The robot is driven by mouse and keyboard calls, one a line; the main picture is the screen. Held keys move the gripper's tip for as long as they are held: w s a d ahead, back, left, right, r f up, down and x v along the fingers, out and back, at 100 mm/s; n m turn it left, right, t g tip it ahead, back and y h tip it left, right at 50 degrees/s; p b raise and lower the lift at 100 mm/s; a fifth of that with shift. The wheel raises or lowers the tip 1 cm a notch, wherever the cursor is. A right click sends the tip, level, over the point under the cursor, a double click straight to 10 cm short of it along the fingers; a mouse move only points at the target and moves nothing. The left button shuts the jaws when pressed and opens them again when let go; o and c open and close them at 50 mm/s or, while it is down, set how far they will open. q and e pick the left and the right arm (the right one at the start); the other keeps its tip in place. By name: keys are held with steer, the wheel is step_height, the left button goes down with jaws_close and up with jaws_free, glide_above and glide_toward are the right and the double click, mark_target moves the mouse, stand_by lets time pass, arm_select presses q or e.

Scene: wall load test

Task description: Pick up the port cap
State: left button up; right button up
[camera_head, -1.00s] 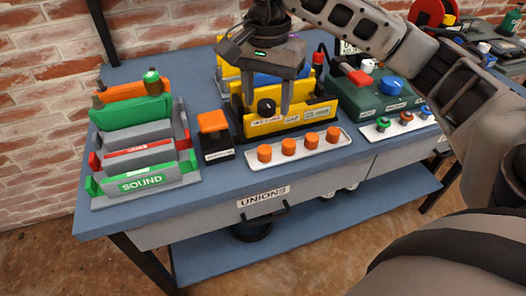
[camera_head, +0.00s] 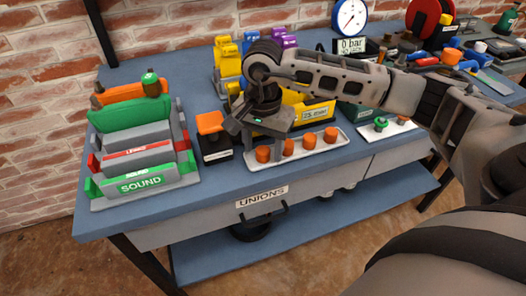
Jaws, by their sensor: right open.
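Several orange port caps stand in a row on a white tray (camera_head: 325,148) near the bench's front edge. The leftmost orange cap (camera_head: 262,155) lies beneath my right gripper (camera_head: 264,150), whose two fingers point down. They are open and appear to be on either side of that cap; I cannot tell whether they touch it. The other orange caps (camera_head: 309,141) stand clear to the right. The task does not say which cap is meant. My left gripper is not in view.
A black block with an orange top (camera_head: 210,123) stands just left of the tray. Farther left is a rack of green, grey and orange pieces (camera_head: 143,160). A second white tray (camera_head: 397,124) lies right.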

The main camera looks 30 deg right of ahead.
steer(key=shift+c, duration=0.2)
steer(key=c, duration=1)
steer(key=shift+r, duration=0.1)
steer(key=shift+r, duration=0.6)
steer(key=s+a+r, duration=0.2)
steer(key=a+r, duration=0.1)
steer(key=r, duration=0.1)
steer(key=s+a+r, duration=0.3)
steer(key=a, duration=0.1)
steer(key=s+a+r, duration=0.3)
steer(key=a+r, duration=0.1)
steer(key=shift+s+a+r+b, duration=0.15)
steer(key=shift+a+r+b, duration=0.05)
steer(key=shift+r+b, duration=0.15)
